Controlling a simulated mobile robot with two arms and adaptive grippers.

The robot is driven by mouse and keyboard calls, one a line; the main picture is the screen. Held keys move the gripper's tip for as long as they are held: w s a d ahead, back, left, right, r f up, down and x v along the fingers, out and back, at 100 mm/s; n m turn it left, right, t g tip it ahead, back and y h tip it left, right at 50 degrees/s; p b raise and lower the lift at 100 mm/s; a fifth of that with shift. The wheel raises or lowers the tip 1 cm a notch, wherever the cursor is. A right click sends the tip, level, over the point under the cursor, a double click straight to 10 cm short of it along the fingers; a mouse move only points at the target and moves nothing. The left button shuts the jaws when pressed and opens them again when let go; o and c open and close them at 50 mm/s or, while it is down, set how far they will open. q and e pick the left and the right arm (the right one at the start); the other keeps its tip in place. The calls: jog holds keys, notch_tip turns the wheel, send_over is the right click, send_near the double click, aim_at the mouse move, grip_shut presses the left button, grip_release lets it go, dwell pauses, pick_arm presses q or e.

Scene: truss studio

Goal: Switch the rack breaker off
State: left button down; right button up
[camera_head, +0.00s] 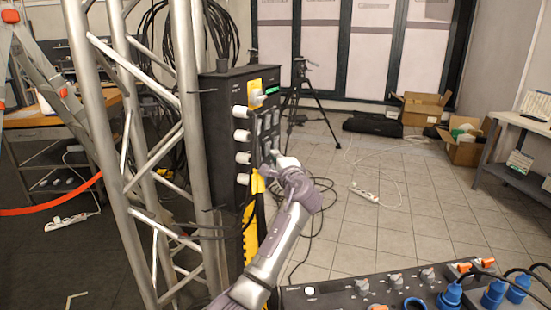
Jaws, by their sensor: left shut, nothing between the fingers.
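The black power rack (222,125) is fixed to the silver truss, left of centre. Near its top is a yellow plate (254,86) with a pale rotary breaker handle (259,98) and a small green display beside it. White plugs or knobs run down the rack's face below, next to a column of dark switches. My left gripper (270,171) is shut and empty. It is at the lower part of the rack's face, below the breaker handle; I cannot tell whether it touches the rack. My right gripper is not in view.
The metal truss (165,150) stands left of the rack. A black panel (375,290) with knobs and blue plugs fills the lower right. Cables and a power strip (365,192) lie on the tiled floor. A tripod (302,95) and cardboard boxes (421,108) stand behind.

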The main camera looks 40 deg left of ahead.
pick_arm(q)
jog(key=b+v, duration=0.2)
jog(key=v, duration=0.8)
jog(key=shift+r, duration=0.7)
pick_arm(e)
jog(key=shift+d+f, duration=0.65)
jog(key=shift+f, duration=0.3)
pick_arm(q)
jog(key=shift+d, duration=0.15)
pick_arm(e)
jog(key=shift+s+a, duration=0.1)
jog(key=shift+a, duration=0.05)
